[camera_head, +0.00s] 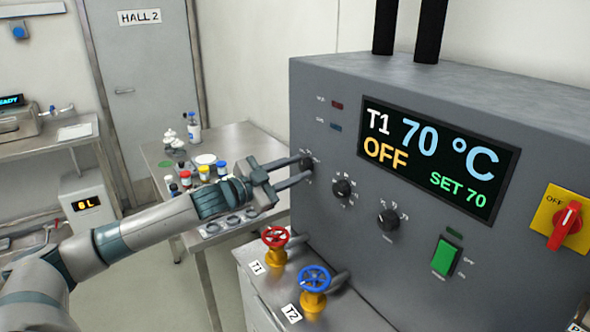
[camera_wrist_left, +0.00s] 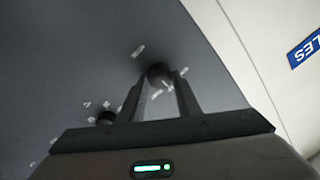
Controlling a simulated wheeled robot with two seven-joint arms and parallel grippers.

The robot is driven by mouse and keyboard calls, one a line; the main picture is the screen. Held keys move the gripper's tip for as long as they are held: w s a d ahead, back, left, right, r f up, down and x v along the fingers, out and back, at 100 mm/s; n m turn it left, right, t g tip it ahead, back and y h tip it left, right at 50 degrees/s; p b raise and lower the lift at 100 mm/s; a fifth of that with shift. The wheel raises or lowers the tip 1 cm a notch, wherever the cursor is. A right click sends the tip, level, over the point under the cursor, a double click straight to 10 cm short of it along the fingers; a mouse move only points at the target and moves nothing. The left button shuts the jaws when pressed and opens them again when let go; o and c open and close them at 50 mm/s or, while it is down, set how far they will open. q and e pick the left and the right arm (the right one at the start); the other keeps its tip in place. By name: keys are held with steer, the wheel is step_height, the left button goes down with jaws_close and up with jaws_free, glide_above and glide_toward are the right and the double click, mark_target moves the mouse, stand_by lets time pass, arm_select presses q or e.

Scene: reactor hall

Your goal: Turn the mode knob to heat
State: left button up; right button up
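The grey control cabinet (camera_head: 330,110) has a row of three dark knobs. The leftmost knob (camera_head: 307,163) is at my left gripper (camera_head: 305,167); the middle knob (camera_head: 341,188) and right knob (camera_head: 388,220) are free. In the left wrist view the knob (camera_wrist_left: 158,73) sits between my left fingertips (camera_wrist_left: 160,80), which close snugly on both sides. The tiny labels around the knobs are unreadable. The display (camera_head: 435,160) reads T1, 70 °C, OFF, SET 70. My right gripper is out of view.
A red valve wheel (camera_head: 275,237) and a blue one (camera_head: 315,278) stand below the arm. A green switch (camera_head: 446,256) and a red rotary switch (camera_head: 567,225) sit farther right. A bench (camera_head: 160,150) with bottles and jars stands behind my left arm.

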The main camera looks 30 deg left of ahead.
arm_select(q)
steer(key=shift+m, duration=0.4)
steer(key=shift+c, duration=0.2)
steer(key=m+b, duration=0.2)
steer(key=m, duration=0.2)
steer(key=shift+f, duration=0.2)
steer(key=m, duration=0.2)
steer(key=m+b, duration=0.1)
steer(key=m, duration=0.2)
steer(key=shift+m+t+h, duration=0.3)
steer(key=o, duration=1.1)
steer(key=shift+c, duration=0.2)
steer(key=shift+s+b, duration=0.1)
steer(key=shift+b, duration=0.2)
